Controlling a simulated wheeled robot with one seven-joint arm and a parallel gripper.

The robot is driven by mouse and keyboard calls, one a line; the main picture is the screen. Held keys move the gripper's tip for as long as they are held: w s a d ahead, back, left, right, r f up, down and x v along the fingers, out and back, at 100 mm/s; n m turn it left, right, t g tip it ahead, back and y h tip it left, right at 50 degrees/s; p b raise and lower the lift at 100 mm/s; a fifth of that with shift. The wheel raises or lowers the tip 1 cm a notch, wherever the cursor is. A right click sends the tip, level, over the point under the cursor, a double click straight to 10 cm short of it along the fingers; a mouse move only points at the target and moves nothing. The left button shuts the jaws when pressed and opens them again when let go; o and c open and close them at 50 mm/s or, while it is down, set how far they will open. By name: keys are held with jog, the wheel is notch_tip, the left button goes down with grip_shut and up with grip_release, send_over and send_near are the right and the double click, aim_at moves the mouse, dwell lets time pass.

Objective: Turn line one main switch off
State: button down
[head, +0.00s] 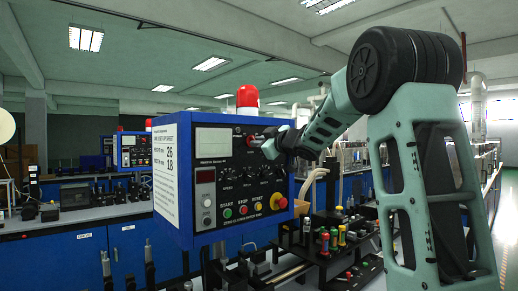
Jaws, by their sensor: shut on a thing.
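At the panel's upper right is the main switch (251,140), a small red part mostly hidden by my gripper. My gripper (266,146) reaches in from the right and is shut on this switch at the panel face. The exact angle of the switch is too small and covered to tell.
Below the switch are several black knobs, START, STOP and RESET buttons (242,210), and a red mushroom button (278,201). A red beacon (247,97) tops the box. A second blue box (133,150) stands behind left. Tooling crowds the bench at lower right.

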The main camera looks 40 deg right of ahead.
jog(key=shift+n+b, duration=0.4)
jog(key=shift+n, duration=0.4)
jog(key=c, duration=1.5)
grip_release()
jog(key=s+a+b, duration=0.1)
jog(key=s+b, duration=0.1)
jog(key=s, duration=1.5)
jog(key=shift+s+b, duration=0.2)
jog(key=shift+b, duration=0.15)
